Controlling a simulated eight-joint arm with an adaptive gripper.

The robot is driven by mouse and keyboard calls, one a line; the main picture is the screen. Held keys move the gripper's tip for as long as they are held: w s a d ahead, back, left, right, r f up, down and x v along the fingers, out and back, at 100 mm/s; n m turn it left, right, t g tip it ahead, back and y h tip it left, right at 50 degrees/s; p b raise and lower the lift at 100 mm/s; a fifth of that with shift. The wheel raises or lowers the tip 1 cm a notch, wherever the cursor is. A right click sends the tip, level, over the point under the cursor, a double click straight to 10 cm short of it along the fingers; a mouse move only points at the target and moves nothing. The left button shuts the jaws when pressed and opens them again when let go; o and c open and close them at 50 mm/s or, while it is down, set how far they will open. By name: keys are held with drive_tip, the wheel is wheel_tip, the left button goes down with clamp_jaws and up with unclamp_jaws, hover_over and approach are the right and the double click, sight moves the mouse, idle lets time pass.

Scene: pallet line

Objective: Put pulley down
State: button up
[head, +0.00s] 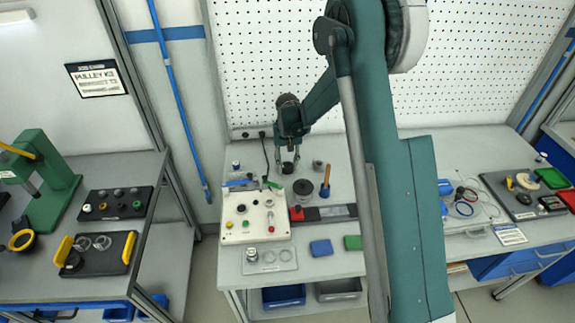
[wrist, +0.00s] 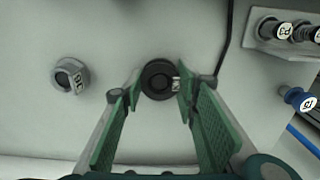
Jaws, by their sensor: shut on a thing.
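The pulley (wrist: 157,80) is a dark round part with a ringed face and a centre hub, seen end-on in the wrist view. My gripper (wrist: 160,83) has its green-padded fingers on either side of it and is shut on it. In the head view my gripper (head: 288,170) points down over the back of the middle bench, and the pulley (head: 288,167) shows as a small dark part between the fingers. I cannot tell whether the pulley touches the bench top.
A grey part (head: 317,167) stands just right of my gripper; it is also in the wrist view (wrist: 70,76). A white control box (head: 254,214) stands in front, with a green-handled tool. A black cable (head: 265,150) runs behind left.

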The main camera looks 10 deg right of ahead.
sight(288, 167)
drive_tip(key=shift+f, duration=0.2)
drive_tip(key=o, duration=0.9)
drive_tip(key=shift+r, duration=0.15)
wheel_tip(288, 167, up, 12)
drive_tip(key=shift+r, duration=0.1)
drive_tip(key=shift+r, duration=0.1)
idle(0.9)
